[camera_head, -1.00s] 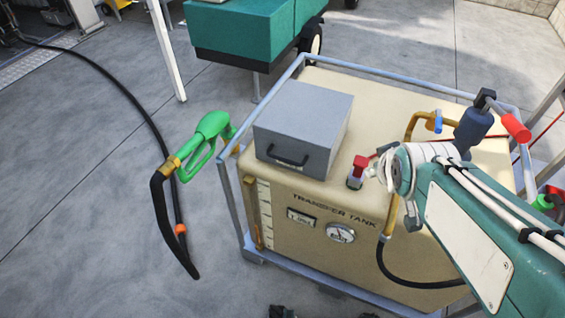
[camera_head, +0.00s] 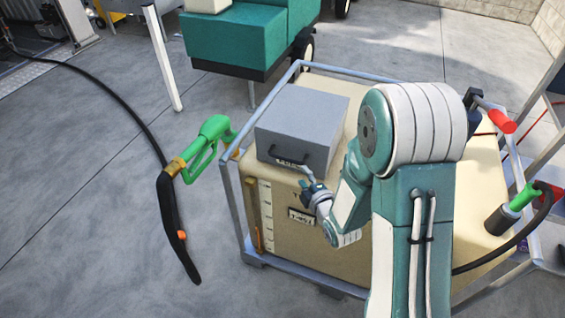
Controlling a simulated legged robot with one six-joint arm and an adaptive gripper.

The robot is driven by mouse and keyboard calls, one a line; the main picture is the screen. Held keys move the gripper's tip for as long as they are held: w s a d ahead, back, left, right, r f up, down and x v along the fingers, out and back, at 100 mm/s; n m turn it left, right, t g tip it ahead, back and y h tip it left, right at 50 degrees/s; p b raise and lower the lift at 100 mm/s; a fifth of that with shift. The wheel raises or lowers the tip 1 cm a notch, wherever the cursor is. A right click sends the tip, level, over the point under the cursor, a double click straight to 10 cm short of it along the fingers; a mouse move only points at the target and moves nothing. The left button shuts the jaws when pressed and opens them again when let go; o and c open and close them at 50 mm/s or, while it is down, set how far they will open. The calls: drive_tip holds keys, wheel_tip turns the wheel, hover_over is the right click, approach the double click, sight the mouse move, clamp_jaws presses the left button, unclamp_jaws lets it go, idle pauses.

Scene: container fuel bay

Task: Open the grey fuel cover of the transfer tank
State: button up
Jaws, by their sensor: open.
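The grey fuel cover (camera_head: 300,118) is a box-shaped lid with a dark handle (camera_head: 287,158) on its front face. It sits closed on top of the beige transfer tank (camera_head: 272,220), at the tank's left side. My gripper (camera_head: 307,176) is small in the view, just in front of the cover's front face, below and right of the handle. It is open and appears empty. I cannot tell whether it touches the cover.
A green fuel nozzle (camera_head: 208,146) with a black hose hangs at the tank's left rail. A blue-grey frame (camera_head: 232,205) surrounds the tank. A second green-handled nozzle (camera_head: 516,203) is at the right. A teal cart (camera_head: 240,40) stands behind. The floor on the left is mostly clear.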

sight(286, 158)
drive_tip(key=shift+n+y, duration=0.3)
drive_tip(key=shift+y, duration=0.1)
drive_tip(key=x, duration=1)
drive_tip(key=shift+w+a+f, duration=0.1)
drive_tip(key=shift+a+f, duration=0.25)
drive_tip(key=shift+a, duration=0.1)
clamp_jaws()
